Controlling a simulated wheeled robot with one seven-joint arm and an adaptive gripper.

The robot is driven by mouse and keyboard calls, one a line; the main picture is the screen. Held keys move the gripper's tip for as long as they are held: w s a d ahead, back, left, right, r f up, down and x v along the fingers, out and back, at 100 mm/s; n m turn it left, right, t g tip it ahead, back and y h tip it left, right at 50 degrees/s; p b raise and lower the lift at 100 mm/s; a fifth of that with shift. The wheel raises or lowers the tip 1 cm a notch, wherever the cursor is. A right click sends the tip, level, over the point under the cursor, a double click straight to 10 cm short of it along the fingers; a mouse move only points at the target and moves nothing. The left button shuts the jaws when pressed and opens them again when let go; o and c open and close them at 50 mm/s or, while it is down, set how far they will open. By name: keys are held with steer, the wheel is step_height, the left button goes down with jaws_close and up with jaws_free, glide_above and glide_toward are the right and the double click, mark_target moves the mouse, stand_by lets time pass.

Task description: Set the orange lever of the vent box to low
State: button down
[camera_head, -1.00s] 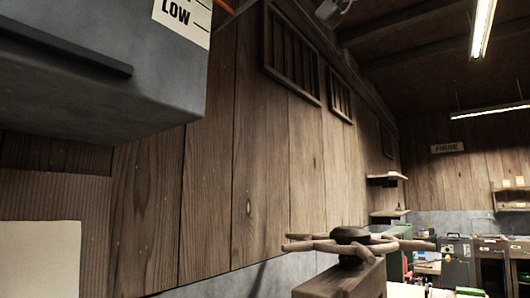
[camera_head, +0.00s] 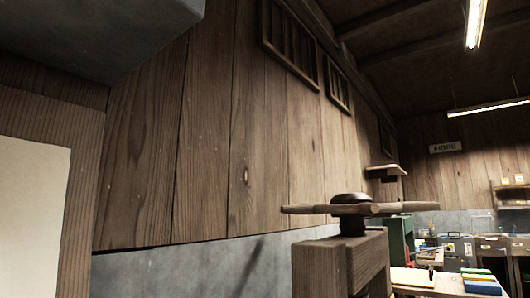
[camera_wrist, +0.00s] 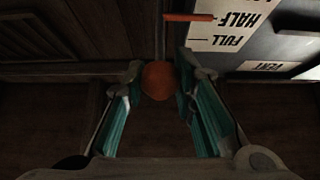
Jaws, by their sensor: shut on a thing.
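The vent box (camera_head: 90,35) is a grey box at the top left of the head view, where its label and lever are out of frame. In the wrist view, its white label (camera_wrist: 215,32) appears upside down, with HALF, FULL and VENT readable and LOW out of view. An orange pointer bar (camera_wrist: 188,17) lies at about the HALF mark. The orange lever's rounded knob (camera_wrist: 158,80) sits between the fingertips of my gripper (camera_wrist: 158,76), which is shut on it. A thin rod runs up from the knob. My gripper is not in the head view.
Wooden planks (camera_head: 210,140) line the wall behind, with grey wall below. A wooden post (camera_head: 340,265) with a dark-hubbed handwheel (camera_head: 350,200) stands at lower centre. A pale panel (camera_head: 35,210) is at lower left. Workbenches and shelves are at the far right.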

step_height(320, 180, down, 6)
steer(key=w+a+b, duration=0.1)
steer(key=b, duration=0.6)
steer(key=shift+w+a+b, duration=0.15)
steer(key=shift+a+b, duration=0.2)
steer(key=shift+b, duration=0.05)
steer(key=c, duration=1.3)
jaws_free()
steer(key=v, duration=1.2)
steer(key=shift+d, duration=0.1)
